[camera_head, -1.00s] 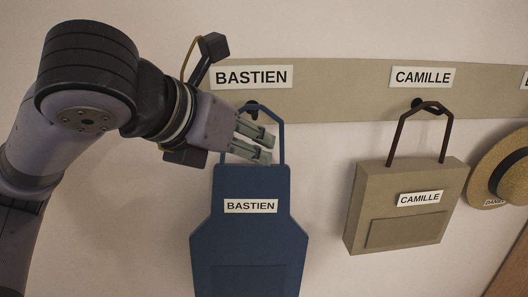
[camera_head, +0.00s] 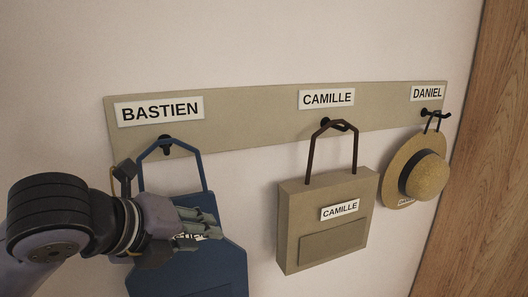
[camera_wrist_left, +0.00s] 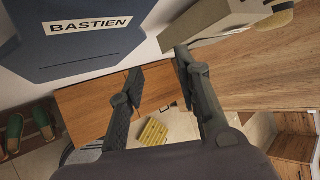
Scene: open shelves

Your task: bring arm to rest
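My left gripper (camera_head: 200,222) is in front of the blue apron (camera_head: 218,262) in the head view and covers part of its name label. In the left wrist view its two fingers (camera_wrist_left: 160,85) are apart with nothing between them. The apron, labelled BASTIEN, hangs by its strap from the hook under the BASTIEN sign (camera_head: 160,109); it also shows in the wrist view (camera_wrist_left: 75,50). My right gripper is in neither view.
A beige bag (camera_head: 325,225) hangs under the CAMILLE sign (camera_head: 327,98). A straw hat (camera_head: 428,176) hangs under the DANIEL sign (camera_head: 428,93). A wooden panel (camera_head: 475,180) stands at the right. The wrist view shows green footwear (camera_wrist_left: 42,122) and a yellow object (camera_wrist_left: 153,132) below.

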